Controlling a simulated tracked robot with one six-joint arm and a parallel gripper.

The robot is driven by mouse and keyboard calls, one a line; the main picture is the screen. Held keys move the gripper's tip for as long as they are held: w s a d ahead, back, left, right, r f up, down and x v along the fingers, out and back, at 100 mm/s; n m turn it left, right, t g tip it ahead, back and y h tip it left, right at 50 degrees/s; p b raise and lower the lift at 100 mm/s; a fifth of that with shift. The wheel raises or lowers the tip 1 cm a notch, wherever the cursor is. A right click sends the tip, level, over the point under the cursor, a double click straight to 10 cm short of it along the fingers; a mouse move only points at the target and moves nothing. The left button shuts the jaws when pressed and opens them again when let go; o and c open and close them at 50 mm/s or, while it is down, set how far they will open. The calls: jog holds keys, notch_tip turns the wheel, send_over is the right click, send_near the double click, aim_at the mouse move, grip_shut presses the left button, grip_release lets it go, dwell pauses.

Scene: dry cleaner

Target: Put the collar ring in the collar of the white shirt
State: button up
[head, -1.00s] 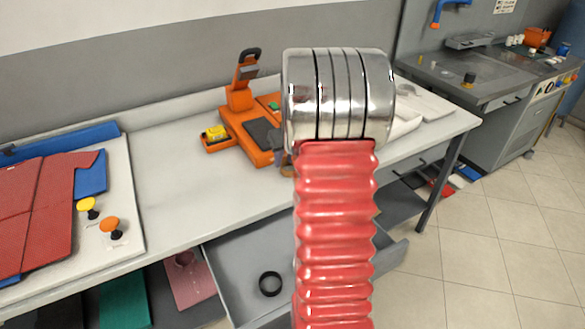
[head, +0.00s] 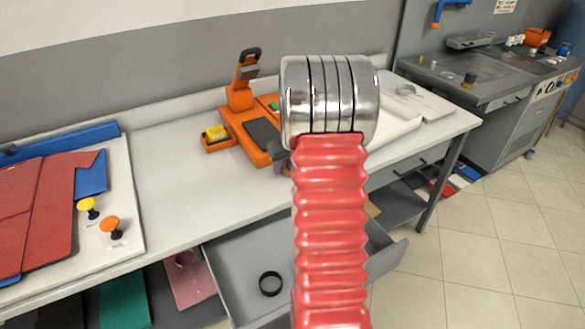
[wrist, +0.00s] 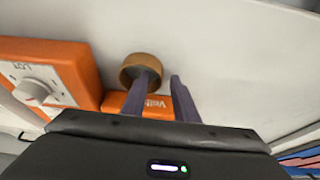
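A black ring (head: 270,283), likely the collar ring, lies in the open grey drawer (head: 235,255) under the table. A white folded item (head: 432,104) with a rounded collar-like part lies at the table's right end and looks like the white shirt.
An orange press (head: 258,130) with a yellow piece (head: 215,132) stands at the table's back. Red cloth (head: 45,210) and two knobbed pins lie on a white board (head: 125,200) at left. The table between board and press is clear. A grey workbench (head: 480,80) stands right.

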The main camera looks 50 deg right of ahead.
jog(key=shift+c, duration=0.7)
grip_shut()
jog(key=shift+r, duration=0.1)
notch_tip(320, 180, up, 10)
dwell(0.6)
